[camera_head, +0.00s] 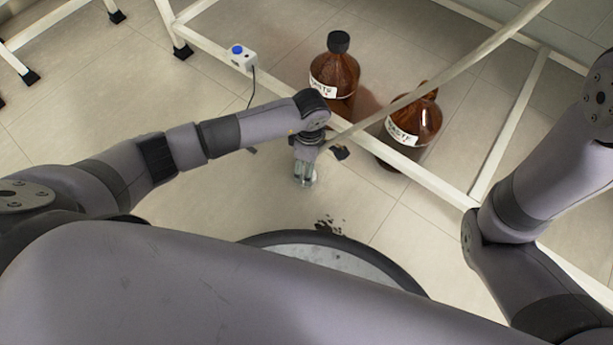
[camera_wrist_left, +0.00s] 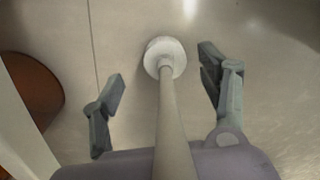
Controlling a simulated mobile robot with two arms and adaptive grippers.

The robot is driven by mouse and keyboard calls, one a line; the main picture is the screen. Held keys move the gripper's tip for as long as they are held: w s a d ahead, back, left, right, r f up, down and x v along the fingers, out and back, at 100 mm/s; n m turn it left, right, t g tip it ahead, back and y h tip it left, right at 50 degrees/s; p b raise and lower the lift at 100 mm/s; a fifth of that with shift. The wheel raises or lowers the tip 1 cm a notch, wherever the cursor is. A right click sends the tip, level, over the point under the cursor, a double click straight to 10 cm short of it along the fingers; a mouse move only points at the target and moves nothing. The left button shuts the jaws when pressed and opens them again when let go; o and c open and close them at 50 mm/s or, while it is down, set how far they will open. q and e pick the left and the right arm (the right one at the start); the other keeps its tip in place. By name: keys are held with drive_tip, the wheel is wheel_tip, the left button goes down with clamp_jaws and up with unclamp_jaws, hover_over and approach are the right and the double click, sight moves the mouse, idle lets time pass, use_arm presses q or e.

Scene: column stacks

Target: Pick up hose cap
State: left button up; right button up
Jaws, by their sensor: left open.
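The hose cap (camera_wrist_left: 165,55) is a white round piece at the end of a pale hose (camera_wrist_left: 170,125) in the left wrist view. My left gripper (camera_wrist_left: 166,82) is open, with one finger on each side of the cap and hose and visible gaps to both. In the head view the left gripper (camera_head: 304,178) points down near the floor, and a small whitish bit, likely the cap (camera_head: 311,180), shows at its fingertips. The hose (camera_head: 440,82) runs from there up to the upper right. My right arm shows at the right, but its gripper is out of view.
Two brown labelled bottles (camera_head: 334,72) (camera_head: 416,119) stand by a white metal frame (camera_head: 418,176). A small box with a blue button (camera_head: 239,57) sits on the frame.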

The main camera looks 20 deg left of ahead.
use_arm(q)
drive_tip(key=f+b, duration=0.4)
drive_tip(key=shift+s+a+f, duration=0.1)
drive_tip(key=shift+s+a, duration=0.15)
drive_tip(key=shift+f+b, duration=0.4)
drive_tip(key=shift+f, duration=0.1)
drive_tip(key=shift+r, duration=0.1)
drive_tip(key=shift+c, duration=0.4)
drive_tip(key=c, duration=1.1)
